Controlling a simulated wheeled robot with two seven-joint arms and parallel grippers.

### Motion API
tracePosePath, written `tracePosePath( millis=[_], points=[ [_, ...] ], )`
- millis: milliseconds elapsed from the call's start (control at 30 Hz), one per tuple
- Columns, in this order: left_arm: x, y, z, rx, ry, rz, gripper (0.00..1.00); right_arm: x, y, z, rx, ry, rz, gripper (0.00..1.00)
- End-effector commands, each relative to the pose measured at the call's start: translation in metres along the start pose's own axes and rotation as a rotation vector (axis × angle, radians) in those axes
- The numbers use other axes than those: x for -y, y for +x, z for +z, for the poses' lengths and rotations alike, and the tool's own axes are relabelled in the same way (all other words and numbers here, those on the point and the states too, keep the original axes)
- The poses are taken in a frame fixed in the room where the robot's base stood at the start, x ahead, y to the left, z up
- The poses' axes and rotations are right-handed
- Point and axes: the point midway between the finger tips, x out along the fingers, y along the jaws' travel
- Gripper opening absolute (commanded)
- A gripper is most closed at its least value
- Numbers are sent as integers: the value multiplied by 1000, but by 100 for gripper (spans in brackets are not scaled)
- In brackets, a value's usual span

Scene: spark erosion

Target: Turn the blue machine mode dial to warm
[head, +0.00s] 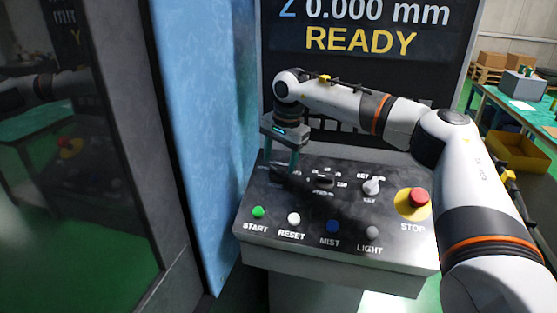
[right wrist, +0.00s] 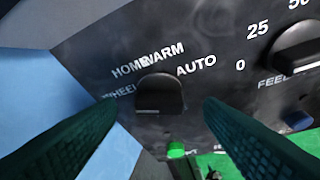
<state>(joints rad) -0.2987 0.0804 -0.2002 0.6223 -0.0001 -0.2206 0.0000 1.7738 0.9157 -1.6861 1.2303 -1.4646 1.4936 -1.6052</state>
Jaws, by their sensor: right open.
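The mode dial (right wrist: 160,93) is a black knob on the dark control panel, ringed by the labels WHEEL, HOME, WARM and AUTO. A pale line shows on its lower edge; I cannot tell which label it is set to. In the head view the dial is dark and mostly hidden around my fingertips. My right gripper (head: 280,169) points down at the panel's upper left. Its fingers are open, one on either side of the dial in the right wrist view, with gaps between them and the knob. My left gripper is not in view.
The panel (head: 258,243) also carries a feed dial (head: 323,183), a grey knob (head: 371,187), a red stop button (head: 419,197), and START (head: 258,212), RESET (head: 293,218), MIST (head: 333,227) and LIGHT (head: 373,233) buttons. A screen (head: 360,40) reading READY stands behind.

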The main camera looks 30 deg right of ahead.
Motion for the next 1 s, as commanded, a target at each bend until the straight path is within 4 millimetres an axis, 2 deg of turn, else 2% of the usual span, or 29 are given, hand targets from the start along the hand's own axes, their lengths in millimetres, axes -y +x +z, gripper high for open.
tracePosePath(
  millis=[200,500,767,1000],
  points=[
    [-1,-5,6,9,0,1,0,0,18,0,0,0,0,62],
    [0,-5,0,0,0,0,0,0,20,-1,0,-1,1,62],
    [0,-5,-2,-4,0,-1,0,0,20,-1,0,-1,1,19],
    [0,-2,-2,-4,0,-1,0,0,20,-1,-1,13,8,17]
  ],
)
